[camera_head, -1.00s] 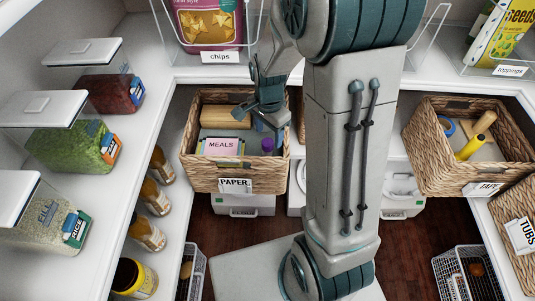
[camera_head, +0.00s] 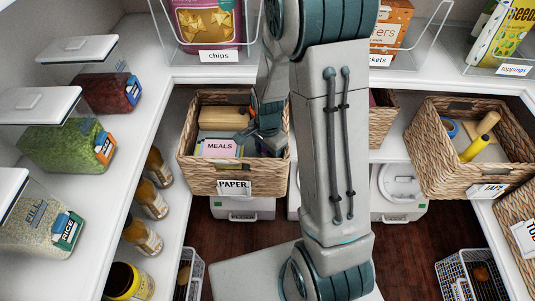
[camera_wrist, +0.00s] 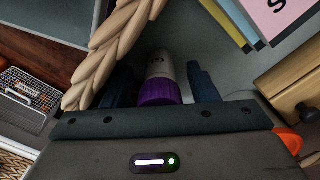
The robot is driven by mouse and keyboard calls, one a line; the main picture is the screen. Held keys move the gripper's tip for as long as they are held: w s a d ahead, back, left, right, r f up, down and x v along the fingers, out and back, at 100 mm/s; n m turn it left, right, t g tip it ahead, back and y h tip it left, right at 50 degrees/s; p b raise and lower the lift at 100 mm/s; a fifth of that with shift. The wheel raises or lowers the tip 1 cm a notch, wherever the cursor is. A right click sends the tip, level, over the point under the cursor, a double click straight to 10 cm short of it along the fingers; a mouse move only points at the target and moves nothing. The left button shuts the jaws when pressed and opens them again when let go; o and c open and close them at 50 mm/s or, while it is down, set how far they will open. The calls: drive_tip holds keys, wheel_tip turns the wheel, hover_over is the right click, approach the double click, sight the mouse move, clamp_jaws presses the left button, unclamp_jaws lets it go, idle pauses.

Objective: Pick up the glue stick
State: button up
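The glue stick shows in the wrist view as a white tube with a purple cap (camera_wrist: 160,88). It lies between the two dark fingers of my gripper (camera_wrist: 161,86), with a narrow gap on each side, so the gripper is open around it and not closed on it. In the head view my gripper (camera_head: 266,136) is down inside the wicker basket labelled PAPER (camera_head: 198,178), at its right side.
A TAPE basket (camera_head: 440,165) stands right; jars and bottles line the left shelves.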

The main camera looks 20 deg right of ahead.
drive_tip(key=c, duration=0.8)
drive_tip(key=shift+c, duration=0.2)
drive_tip(key=shift+r, duration=0.1)
